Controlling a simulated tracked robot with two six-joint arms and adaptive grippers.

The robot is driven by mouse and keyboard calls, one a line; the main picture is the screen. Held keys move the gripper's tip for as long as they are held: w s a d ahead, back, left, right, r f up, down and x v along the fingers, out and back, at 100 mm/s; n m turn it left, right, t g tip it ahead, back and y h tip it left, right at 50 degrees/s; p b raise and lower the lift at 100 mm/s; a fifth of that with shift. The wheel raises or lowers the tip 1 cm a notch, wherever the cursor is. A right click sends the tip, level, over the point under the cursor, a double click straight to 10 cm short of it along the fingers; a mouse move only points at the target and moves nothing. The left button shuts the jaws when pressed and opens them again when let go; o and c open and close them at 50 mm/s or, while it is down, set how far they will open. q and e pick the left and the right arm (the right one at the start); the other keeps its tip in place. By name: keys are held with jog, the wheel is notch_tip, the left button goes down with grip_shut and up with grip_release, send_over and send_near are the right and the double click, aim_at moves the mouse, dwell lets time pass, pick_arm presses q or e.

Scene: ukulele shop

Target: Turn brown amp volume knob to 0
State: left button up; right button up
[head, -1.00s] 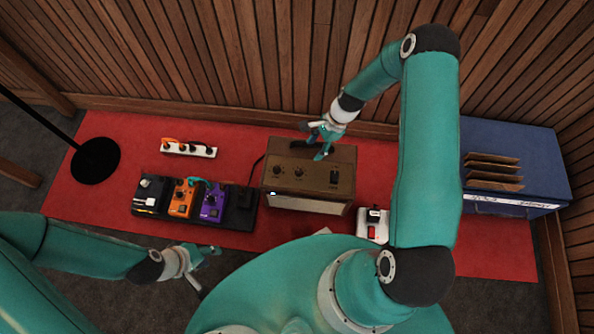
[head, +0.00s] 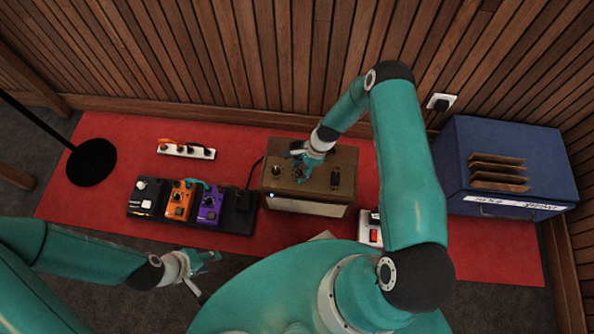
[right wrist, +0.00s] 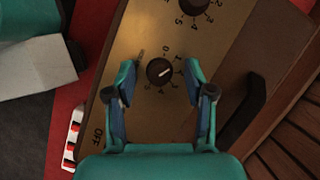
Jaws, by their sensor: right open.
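The brown amp (head: 345,158) stands on the red mat with its control panel facing up. My right gripper (head: 300,172) is over this panel. In the right wrist view, a dark knob (right wrist: 158,72) with a white pointer lies between the spread fingertips of my right gripper (right wrist: 160,78). The fingers are open, with a gap on each side of the knob. A second knob (right wrist: 194,4) is cut by the top edge. My left gripper (head: 203,266) looks open and empty, away from the amp.
A pedalboard (head: 238,212) with orange and purple pedals is left of the amp, with a white power strip (head: 186,151) behind it. A white switch box (head: 370,236) is near the amp's front right. A blue cabinet (head: 470,150) stands at right. The slatted wall is behind.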

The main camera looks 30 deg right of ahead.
jog(key=c, duration=1)
jog(key=shift+a, duration=0.55)
grip_shut()
jog(key=shift+d, duration=0.6)
jog(key=shift+w+d, duration=0.1)
jog(key=shift+d, duration=0.05)
jog(key=o, duration=1)
grip_release()
jog(key=shift+r, duration=0.1)
jog(key=v, duration=1.1)
jog(key=shift+r, duration=0.35)
